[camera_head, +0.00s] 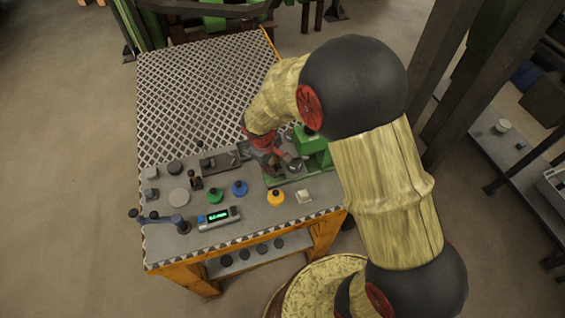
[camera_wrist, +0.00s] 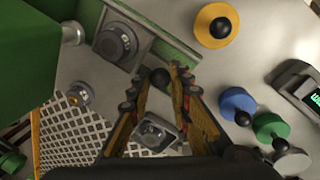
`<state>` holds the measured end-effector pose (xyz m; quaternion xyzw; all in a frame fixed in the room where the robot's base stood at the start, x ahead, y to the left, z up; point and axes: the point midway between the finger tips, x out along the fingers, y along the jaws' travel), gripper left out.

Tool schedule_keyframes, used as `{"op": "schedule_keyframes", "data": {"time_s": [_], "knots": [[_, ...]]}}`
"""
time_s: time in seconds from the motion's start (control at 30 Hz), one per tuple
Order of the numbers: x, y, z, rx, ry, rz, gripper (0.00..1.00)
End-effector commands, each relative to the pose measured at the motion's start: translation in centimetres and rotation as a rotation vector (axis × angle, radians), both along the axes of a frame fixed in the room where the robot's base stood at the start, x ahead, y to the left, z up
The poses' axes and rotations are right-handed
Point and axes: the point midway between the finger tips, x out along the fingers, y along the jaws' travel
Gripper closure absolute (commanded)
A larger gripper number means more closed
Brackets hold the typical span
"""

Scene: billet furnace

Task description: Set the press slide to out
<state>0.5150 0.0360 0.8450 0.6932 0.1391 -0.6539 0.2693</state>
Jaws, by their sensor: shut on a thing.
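The green press (camera_head: 314,146) stands at the right of the table, partly behind my arm. Its green body also shows at the top left of the wrist view (camera_wrist: 35,45). The press slide (camera_wrist: 128,22) is a grey plate with a round metal seat (camera_wrist: 115,43), beside a green rail. A dark ball knob (camera_wrist: 160,77) is at the slide's near end. My gripper (camera_wrist: 160,84) has its fingertips closed around this knob, with a finger on each side. In the head view my gripper (camera_head: 272,158) is low at the press's left side, and the knob is hidden.
Yellow (camera_head: 275,197), blue (camera_head: 239,188) and green (camera_head: 215,195) knobbed pieces stand along the near side. A display box (camera_head: 218,217) and a blue lever (camera_head: 165,219) are at the front left. The patterned mesh tabletop (camera_head: 200,90) behind is clear.

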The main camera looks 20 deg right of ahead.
Motion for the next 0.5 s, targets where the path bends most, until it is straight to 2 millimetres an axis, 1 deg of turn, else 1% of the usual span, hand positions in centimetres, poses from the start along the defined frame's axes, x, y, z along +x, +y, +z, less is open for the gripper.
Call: {"op": "schedule_keyframes", "data": {"time_s": [0.03,0.1,0.2,0.33,0.5], "knots": [[0.0,1.6,0.1,0.000,0.000,0.008,1.00],[0.0,3.3,0.1,0.000,-0.001,0.007,1.00],[0.0,5.4,0.1,0.000,-0.001,0.006,1.00],[0.0,7.2,0.0,0.000,0.000,0.004,1.00],[0.0,7.9,0.0,0.001,-0.001,0.000,1.00]]}}
